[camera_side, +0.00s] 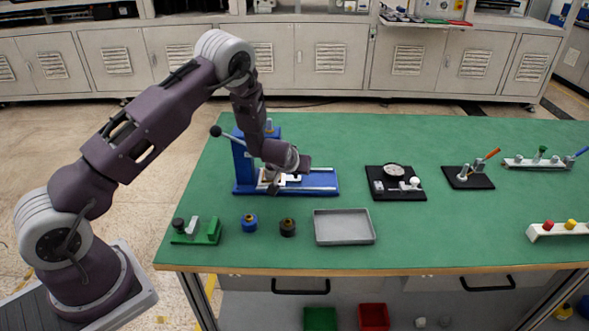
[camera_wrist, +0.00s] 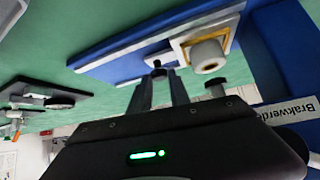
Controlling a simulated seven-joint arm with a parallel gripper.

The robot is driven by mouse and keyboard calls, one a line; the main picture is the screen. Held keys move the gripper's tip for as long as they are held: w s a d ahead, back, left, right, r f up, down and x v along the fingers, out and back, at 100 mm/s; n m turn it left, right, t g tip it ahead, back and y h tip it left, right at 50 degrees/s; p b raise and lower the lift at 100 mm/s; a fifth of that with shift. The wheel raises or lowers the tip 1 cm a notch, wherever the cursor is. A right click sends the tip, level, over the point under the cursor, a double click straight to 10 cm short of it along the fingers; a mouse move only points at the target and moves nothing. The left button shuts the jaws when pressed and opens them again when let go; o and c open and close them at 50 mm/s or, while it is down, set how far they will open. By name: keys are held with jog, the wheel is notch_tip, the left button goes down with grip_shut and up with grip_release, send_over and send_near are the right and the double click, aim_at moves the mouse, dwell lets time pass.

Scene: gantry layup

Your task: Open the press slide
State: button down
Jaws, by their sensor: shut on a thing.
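The blue press (camera_side: 242,165) stands at the back left of the green bench, with a lever ending in a dark ball. Its flat blue base with a light rail (camera_side: 322,184) extends to the right. My gripper (camera_side: 273,187) is low over the left part of this base. In the wrist view, the fingers of my gripper (camera_wrist: 158,82) close around a small dark knob (camera_wrist: 157,65) on the press slide (camera_wrist: 160,57). A yellow-edged seat (camera_wrist: 186,50) with a pale cylinder (camera_wrist: 208,55) sits beside it. My gripper hides part of the slide in the side view.
A grey tray (camera_side: 344,240), a blue piece (camera_side: 249,222), a dark piece (camera_side: 288,227) and a green fixture (camera_side: 197,232) stand in front of the press. A black plate with a dial (camera_side: 395,183) is to the right.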

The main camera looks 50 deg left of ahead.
jog(key=w+d, duration=0.6)
jog(key=shift+d, duration=0.1)
dwell(0.3)
jog(key=c, duration=1.2)
grip_release()
jog(key=v, duration=0.7)
jog(key=shift+r, duration=0.1)
